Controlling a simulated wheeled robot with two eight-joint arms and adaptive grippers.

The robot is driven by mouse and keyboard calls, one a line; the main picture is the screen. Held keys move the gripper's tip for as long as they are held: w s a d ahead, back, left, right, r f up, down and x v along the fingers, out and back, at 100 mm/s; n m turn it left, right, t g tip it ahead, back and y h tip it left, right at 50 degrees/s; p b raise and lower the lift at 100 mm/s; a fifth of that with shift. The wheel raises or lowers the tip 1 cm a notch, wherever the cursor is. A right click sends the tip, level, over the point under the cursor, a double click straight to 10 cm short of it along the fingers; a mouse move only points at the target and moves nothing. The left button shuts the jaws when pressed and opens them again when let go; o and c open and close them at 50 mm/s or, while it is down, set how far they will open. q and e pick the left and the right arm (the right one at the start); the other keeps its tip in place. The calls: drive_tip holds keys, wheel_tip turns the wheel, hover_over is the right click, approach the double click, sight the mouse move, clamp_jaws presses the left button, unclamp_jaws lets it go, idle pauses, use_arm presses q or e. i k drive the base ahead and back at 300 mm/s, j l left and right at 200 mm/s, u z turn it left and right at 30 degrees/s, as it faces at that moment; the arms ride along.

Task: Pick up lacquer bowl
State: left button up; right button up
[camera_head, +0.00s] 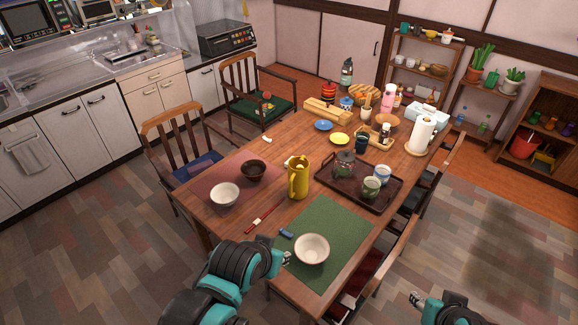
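A dark brown bowl, which looks like the lacquer bowl (253,170), stands upright on the reddish placemat (203,186) at the left of the table. A white bowl (224,195) stands close in front of it. My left gripper (286,258) is at the table's near edge, just left of another white bowl (312,249), well away from the dark bowl. My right gripper (415,298) is low at the right, off the table above the floor. Both grippers are small in view; nothing is seen held, and their finger opening is unclear.
A tray (334,184) with a teapot and cups is to the right. Chairs surround the table (277,150).

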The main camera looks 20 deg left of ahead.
sight(254, 170)
drive_tip(key=j+z, duration=0.3)
drive_tip(key=j, duration=0.35)
drive_tip(key=j+z, duration=0.25)
drive_tip(key=j, duration=0.4)
drive_tip(key=j+z, duration=0.3)
drive_tip(key=j, duration=0.35)
drive_tip(key=k+j+z, duration=0.1)
drive_tip(key=j+z, duration=0.15)
drive_tip(key=j, duration=0.4)
